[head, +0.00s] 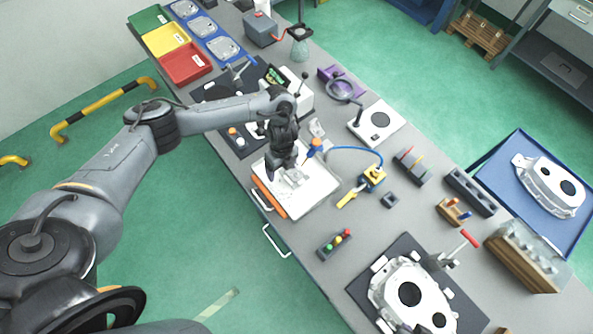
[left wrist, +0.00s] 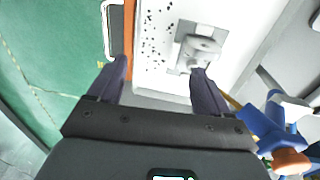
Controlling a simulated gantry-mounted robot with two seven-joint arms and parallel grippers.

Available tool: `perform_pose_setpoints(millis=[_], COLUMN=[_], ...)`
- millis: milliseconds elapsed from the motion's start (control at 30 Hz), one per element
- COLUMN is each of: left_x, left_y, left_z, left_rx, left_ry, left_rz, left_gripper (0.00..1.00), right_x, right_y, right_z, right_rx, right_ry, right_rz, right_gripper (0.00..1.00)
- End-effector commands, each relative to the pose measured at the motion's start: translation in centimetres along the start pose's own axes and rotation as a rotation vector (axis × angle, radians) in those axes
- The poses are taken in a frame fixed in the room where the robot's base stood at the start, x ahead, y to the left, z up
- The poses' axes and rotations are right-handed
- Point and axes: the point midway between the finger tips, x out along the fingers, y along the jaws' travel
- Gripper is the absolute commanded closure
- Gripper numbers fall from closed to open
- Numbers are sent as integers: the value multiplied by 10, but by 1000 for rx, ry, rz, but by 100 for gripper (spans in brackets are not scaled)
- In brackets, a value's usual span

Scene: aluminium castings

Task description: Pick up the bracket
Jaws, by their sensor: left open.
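The bracket (left wrist: 200,48), a small grey metal part with a flat plate and a raised rounded portion, lies on a white tray (left wrist: 150,75) strewn with dark specks. In the head view the bracket (head: 294,178) shows pale on the white tray (head: 318,192), partly hidden by my gripper. My left gripper (head: 282,172) is above the tray's upper left part, pointing down. In the left wrist view its two dark fingers (left wrist: 160,70) are spread and empty. The bracket is ahead of the right-hand finger, not centred between them. My right gripper is not in view.
A blue-and-orange nozzle (head: 315,147) stands close beside the tray, with a blue hose leading to a yellow valve block (head: 372,178). A push-button box (head: 334,244) and a large casting (head: 410,294) lie toward the lower right.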

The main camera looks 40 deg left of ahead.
Motion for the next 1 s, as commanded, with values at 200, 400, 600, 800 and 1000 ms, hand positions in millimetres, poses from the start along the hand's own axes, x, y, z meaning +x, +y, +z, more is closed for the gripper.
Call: perform_pose_setpoints(millis=[200, 400, 600, 800, 1000], left_x=[-40, -22, 1, 8, 29], left_y=[-39, -47, -50, -51, -51], left_z=[20, 21, 22, 23, 26], left_rx=[-12, -13, -11, -12, -12], left_ry=[-34, -34, -34, -35, -35], left_rz=[-98, -111, -113, -113, -110], left_gripper=[21, 21, 21, 21, 21], right_x=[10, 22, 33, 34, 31], right_y=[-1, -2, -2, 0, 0], right_z=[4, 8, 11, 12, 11], right_rx=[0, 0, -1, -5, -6], right_ry=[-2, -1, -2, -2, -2], right_rz=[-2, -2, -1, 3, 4], right_gripper=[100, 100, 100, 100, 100])
